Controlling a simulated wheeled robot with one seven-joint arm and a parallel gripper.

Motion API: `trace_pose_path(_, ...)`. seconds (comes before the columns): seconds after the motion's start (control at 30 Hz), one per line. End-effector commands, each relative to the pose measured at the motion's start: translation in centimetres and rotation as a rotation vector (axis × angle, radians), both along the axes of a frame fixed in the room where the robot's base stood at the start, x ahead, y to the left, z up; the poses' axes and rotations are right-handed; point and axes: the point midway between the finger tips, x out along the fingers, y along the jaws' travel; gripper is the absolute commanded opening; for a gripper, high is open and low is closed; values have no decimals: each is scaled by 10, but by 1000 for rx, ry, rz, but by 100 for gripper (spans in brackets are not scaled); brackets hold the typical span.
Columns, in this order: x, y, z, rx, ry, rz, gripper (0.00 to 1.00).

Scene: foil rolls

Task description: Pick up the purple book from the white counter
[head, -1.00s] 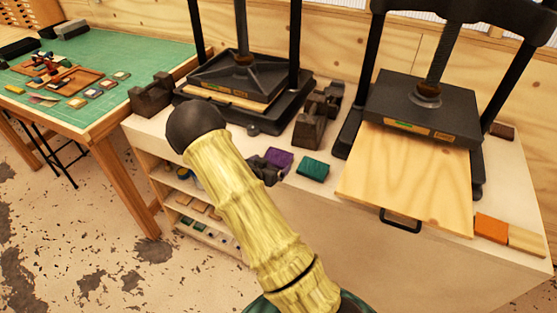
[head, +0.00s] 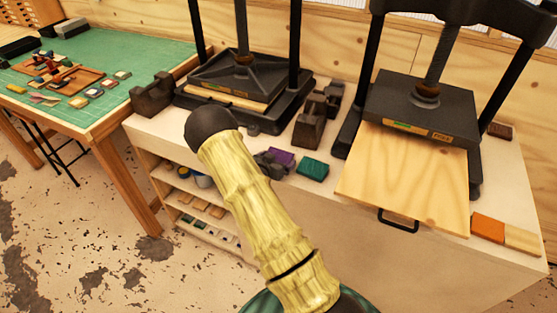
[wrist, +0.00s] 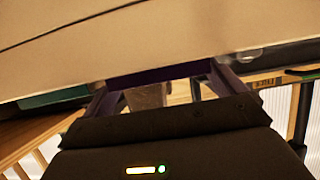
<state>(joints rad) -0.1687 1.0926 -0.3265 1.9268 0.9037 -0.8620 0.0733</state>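The purple book (head: 283,156) lies on the white counter (head: 330,205) near its front edge, partly hidden by my gripper. In the wrist view the purple book (wrist: 160,73) shows as a dark purple strip across the gap between the fingertips. My gripper (head: 266,164) is at the near left side of the book in the head view. In the wrist view my gripper (wrist: 165,85) has its two fingers wide apart, one near each end of the strip. I cannot see clearly whether they touch it.
A green book (head: 312,169) lies just right of the purple one. A dark metal block (head: 309,125) and a press (head: 240,85) stand behind. A second press with a wooden board (head: 405,180) is to the right. An orange block (head: 487,227) lies at the far right.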

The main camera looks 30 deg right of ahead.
Motion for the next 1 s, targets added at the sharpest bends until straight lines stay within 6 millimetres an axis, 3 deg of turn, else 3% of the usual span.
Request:
trace_pose_path(0.03,0,0,0,0,0,0,84)
trace_pose_path(0.13,0,0,0,0,0,0,65)
trace_pose_path(0.57,0,0,10,-1,-2,0,65)
trace_pose_path(1.0,0,0,80,1,-5,0,65)
